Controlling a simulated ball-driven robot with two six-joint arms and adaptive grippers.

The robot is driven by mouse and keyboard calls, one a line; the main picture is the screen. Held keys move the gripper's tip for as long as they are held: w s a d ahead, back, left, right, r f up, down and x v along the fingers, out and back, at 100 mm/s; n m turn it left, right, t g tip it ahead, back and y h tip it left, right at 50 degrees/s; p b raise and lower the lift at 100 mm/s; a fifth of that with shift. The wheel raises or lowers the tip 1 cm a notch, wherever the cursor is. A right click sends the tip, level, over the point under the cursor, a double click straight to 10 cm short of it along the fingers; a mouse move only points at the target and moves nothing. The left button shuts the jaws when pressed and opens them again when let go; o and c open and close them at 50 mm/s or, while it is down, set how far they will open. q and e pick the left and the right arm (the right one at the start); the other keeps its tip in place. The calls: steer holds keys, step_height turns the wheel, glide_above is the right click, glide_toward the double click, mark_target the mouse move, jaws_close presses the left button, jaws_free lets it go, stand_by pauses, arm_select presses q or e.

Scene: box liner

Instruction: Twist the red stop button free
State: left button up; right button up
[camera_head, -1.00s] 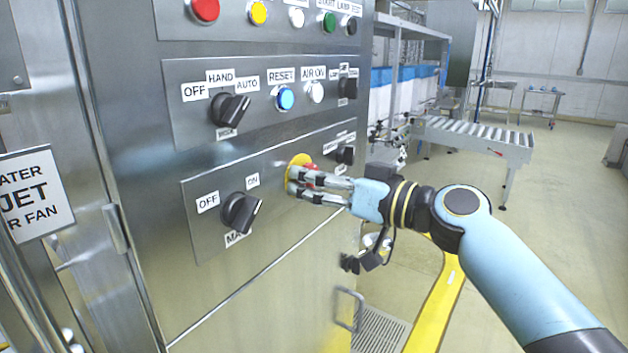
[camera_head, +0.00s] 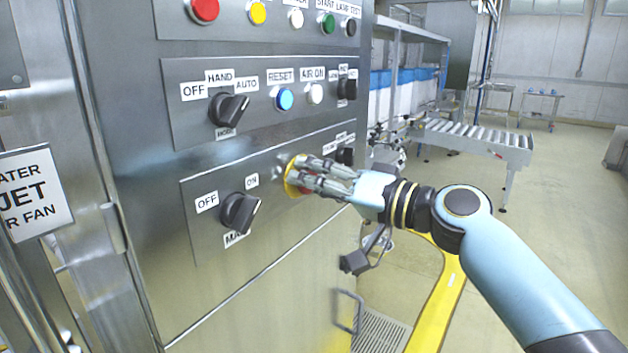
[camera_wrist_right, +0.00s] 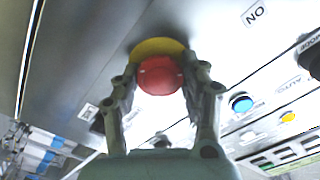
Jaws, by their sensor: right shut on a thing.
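The red stop button (camera_wrist_right: 159,76) sits on a yellow round base on the lower panel of the steel cabinet. In the head view my right gripper (camera_head: 298,178) covers most of it, and the yellow base (camera_head: 290,176) shows at its left edge. In the right wrist view my right gripper (camera_wrist_right: 160,88) has one finger on each side of the red button and is shut on it. My left gripper is in neither view.
Left of the button is a black OFF/ON selector (camera_head: 240,213). Above are a HAND/AUTO selector (camera_head: 229,109), a blue reset button (camera_head: 285,98) and a white button (camera_head: 315,93). A small black knob (camera_head: 345,156) sits close to the gripper's right. A roller conveyor (camera_head: 470,135) stands behind.

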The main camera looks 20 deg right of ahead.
stand_by(0.4)
steer(key=o, duration=1.2)
steer(key=shift+w, duration=0.1)
steer(key=v, duration=1.2)
